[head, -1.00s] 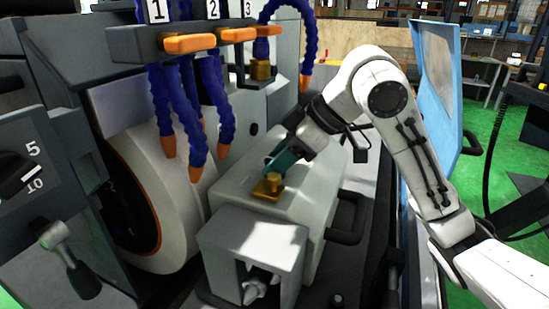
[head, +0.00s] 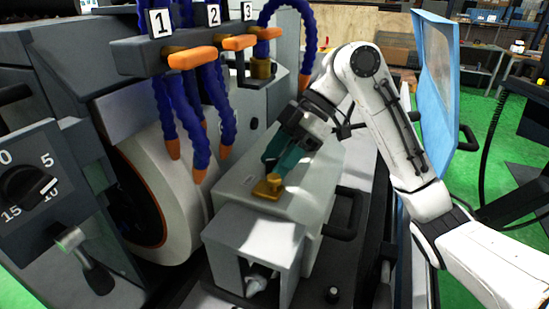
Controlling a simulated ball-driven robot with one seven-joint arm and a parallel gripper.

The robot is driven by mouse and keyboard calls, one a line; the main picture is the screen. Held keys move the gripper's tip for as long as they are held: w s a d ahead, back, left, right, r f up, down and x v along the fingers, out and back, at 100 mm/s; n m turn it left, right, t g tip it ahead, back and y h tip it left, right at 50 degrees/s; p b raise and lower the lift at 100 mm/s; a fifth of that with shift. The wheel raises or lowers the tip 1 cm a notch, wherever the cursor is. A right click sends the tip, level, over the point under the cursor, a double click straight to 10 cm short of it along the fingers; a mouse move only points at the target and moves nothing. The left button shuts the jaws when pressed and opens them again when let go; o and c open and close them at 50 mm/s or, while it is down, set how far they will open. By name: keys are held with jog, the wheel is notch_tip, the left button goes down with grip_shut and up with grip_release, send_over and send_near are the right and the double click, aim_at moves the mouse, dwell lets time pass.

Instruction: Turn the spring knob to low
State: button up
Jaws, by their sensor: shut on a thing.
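The spring knob (head: 267,188) is a small brass-yellow knob on top of the light grey block-shaped housing (head: 310,195) in the middle of the head view. My gripper (head: 277,172), with teal fingers, comes down on it from behind and above. The fingers are shut on the knob's upper part and partly cover it. A small mark lies on the housing top left of the knob, too small to read.
Blue coolant hoses with orange tips (head: 198,175) hang left of the knob, below numbered orange levers (head: 188,58). The grinding wheel guard (head: 165,190) stands left. A dial panel (head: 35,185) is at far left. A blue door (head: 436,85) stands open at right.

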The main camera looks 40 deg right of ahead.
jog(key=shift+d+r+n+g+p, duration=0.1)
jog(key=shift+n+g+p, duration=0.5)
jog(key=shift+n, duration=0.5)
jog(key=o, duration=0.5)
jog(key=shift+f, duration=0.2)
jog(key=shift+c, duration=0.2)
jog(key=shift+r, duration=0.2)
jog(key=shift+d+r+p, duration=0.35)
jog(key=shift+r+p, duration=0.05)
jog(key=shift+r, duration=0.15)
jog(key=p+v, duration=0.4)
jog(key=v, duration=0.1)
jog(key=shift+w+d, duration=0.1)
jog(key=shift+d+r, duration=0.15)
